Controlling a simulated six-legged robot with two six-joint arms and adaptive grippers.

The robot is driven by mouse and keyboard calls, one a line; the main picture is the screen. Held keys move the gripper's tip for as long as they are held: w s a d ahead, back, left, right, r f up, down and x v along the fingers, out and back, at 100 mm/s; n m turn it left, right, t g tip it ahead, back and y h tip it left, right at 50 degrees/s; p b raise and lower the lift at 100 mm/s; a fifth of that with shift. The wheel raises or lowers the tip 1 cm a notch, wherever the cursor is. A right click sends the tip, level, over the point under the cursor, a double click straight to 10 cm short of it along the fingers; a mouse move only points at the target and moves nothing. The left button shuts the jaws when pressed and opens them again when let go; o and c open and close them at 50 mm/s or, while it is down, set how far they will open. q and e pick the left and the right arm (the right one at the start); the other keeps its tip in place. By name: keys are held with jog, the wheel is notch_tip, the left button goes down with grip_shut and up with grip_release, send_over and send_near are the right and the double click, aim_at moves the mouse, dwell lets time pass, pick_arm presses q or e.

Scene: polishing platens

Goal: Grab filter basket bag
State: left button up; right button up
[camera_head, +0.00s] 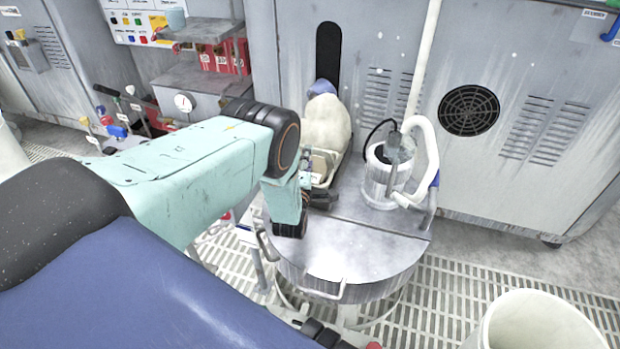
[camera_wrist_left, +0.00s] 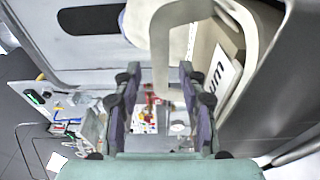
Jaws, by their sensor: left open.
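A cream-white bag (camera_head: 327,125) with a blue top stands in a light tray (camera_head: 340,165) on the round metal drum, against the grey cabinet. I take it to be the filter basket bag. My left gripper (camera_head: 318,193) is low at the near side of the tray, partly hidden by my arm. In the left wrist view its two fingers (camera_wrist_left: 158,78) are apart with nothing between them. A pale loop (camera_wrist_left: 160,50) hangs just beyond the fingertips, beside a tan labelled box (camera_wrist_left: 215,70). I cannot tell whether the loop belongs to the bag or the tray. My right gripper is not in view.
A metal canister (camera_head: 385,180) with a pale hose (camera_head: 430,150) stands right of the tray. The drum's lid (camera_head: 350,245) is clear in front. A white bucket (camera_head: 540,325) is at the lower right. Shelves with red boxes (camera_head: 225,58) stand at the back left.

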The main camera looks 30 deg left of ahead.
pick_arm(q)
jog(key=shift+x, duration=1)
jog(key=shift+s, duration=0.1)
grip_shut()
